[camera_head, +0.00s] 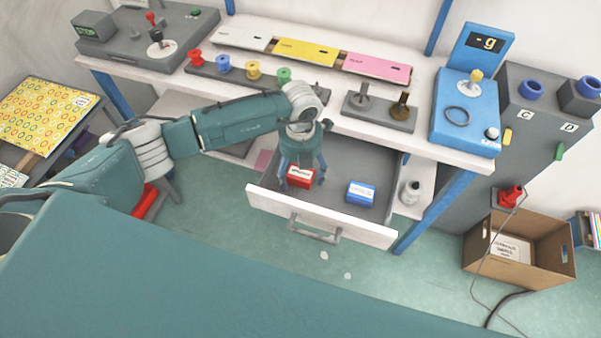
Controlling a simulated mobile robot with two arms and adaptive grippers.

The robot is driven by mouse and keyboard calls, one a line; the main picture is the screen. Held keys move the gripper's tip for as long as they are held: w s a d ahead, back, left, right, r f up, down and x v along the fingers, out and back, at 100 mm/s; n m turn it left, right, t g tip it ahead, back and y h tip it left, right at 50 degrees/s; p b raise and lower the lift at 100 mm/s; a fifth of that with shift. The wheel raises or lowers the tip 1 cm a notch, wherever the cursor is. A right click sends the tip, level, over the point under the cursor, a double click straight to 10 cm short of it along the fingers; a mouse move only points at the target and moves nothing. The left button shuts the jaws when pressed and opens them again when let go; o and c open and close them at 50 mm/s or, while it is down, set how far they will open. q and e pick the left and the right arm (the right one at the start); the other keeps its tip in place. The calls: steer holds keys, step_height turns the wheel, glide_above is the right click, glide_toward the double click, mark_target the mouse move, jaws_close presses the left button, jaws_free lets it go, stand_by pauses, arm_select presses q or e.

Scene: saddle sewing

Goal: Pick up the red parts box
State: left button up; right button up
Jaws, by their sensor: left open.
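The red parts box (299,179), small with a white label on top, lies in the left part of the open drawer (336,204). My left gripper (303,178) points down into the drawer, right over the red box. Its fingers are apart, one on the left and one on the right of the box. I cannot tell whether they touch it. My left arm comes in from the left, across the front of the bench. My right gripper is not in view.
A blue box (361,192) lies to the right in the same drawer. The drawer's white front and handle (314,230) stick out over the floor. A spool rack (256,84) and a post stand (380,111) sit on the bench above. A cardboard box (520,262) stands at right.

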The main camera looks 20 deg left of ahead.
arm_select(q)
steer(key=shift+f, duration=0.15)
steer(key=shift+c, duration=0.6)
steer(key=c, duration=1.4)
